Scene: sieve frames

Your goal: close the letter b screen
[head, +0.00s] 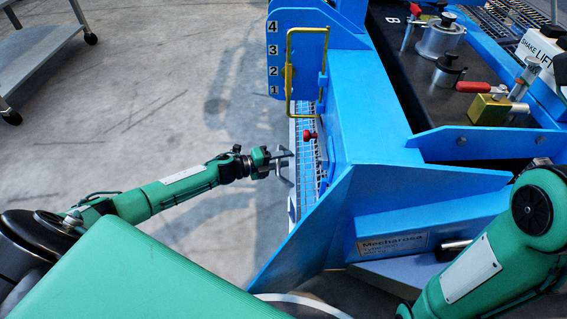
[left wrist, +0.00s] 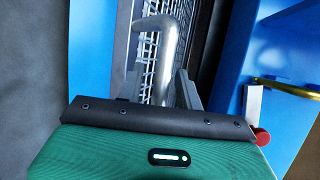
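A wire-mesh screen (head: 307,165) in a pale frame shows along the left side of the blue machine; I cannot read a letter on it. A letter B label (head: 390,20) is on the black top panel (head: 425,85). In the left wrist view the mesh (left wrist: 148,50) lies behind a grey curved handle (left wrist: 170,45). My left gripper (head: 285,166) is at the screen's outer edge. Its fingers (left wrist: 160,90) are apart, with the handle between them; a gap shows on the left, and contact on the right is unclear. My right arm shows, but its gripper is out of view.
The blue machine (head: 390,195) fills the right side. A yellow bar handle (head: 290,70) stands beside a plate numbered 1 to 4 (head: 272,60). A red knob (head: 309,135) sits close to the mesh. Clear floor lies to the left, with a grey cart (head: 35,45) farther back.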

